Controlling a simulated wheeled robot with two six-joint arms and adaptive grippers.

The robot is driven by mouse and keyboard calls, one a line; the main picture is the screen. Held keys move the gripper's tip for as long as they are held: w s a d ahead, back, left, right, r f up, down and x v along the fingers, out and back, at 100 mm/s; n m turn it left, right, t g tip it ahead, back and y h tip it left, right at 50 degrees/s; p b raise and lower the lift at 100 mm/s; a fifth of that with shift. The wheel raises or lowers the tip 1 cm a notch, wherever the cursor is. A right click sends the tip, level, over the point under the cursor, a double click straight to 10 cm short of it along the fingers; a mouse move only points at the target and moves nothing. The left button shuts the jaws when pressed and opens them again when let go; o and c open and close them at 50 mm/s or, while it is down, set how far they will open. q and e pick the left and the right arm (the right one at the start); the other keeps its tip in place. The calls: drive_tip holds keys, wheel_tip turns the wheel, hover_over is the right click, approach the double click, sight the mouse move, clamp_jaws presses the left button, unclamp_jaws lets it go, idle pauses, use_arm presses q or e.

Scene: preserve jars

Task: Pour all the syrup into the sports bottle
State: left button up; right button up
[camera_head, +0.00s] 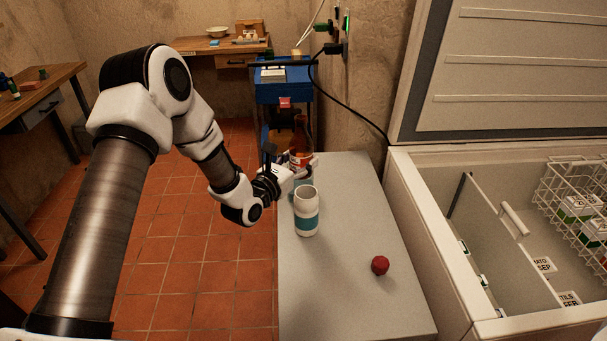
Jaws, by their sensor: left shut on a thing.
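The amber syrup bottle (301,138) stands upright at the far end of the grey tabletop, with a pale label low on its side. My left gripper (303,171) is shut on its lower part and hides some of it. I cannot tell whether its base touches the tabletop. The sports bottle (306,212), white with a teal band, stands upright on the tabletop, nearer than the gripper and just in front of it. Its top looks open; its inside is too small to read. My right gripper is not in view.
A small dark red ball (380,265) lies on the grey tabletop (345,300), whose near part is otherwise clear. An open chest freezer (440,240) with a wire basket (570,205) adjoins on the right. A blue cart (283,92) stands behind.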

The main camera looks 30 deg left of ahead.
sight(294, 159)
use_arm(q)
drive_tip(key=shift+s+r, duration=0.15)
drive_tip(key=shift+r, duration=0.15)
drive_tip(key=shift+s+a+r, duration=0.15)
drive_tip(key=shift+s+r, duration=0.15)
drive_tip(key=shift+s, duration=0.3)
drive_tip(key=shift+s+a+r, duration=0.15)
drive_tip(key=shift+s+r, duration=0.1)
drive_tip(key=shift+s, duration=0.4)
drive_tip(key=shift+w+d+f+b, duration=0.1)
drive_tip(key=shift+w+f+b, duration=0.15)
drive_tip(key=shift+w+b, duration=0.1)
drive_tip(key=shift+w+f, duration=0.2)
drive_tip(key=shift+f, duration=0.55)
drive_tip(key=s+a+f+m+g+y, duration=0.2)
drive_tip(key=s+a+f+m+g, duration=0.2)
drive_tip(key=f, duration=0.5)
drive_tip(key=shift+s+a+f+m+g+y+b, duration=0.3)
drive_tip(key=shift+a+m+g, duration=0.3)
drive_tip(key=shift+a, duration=0.55)
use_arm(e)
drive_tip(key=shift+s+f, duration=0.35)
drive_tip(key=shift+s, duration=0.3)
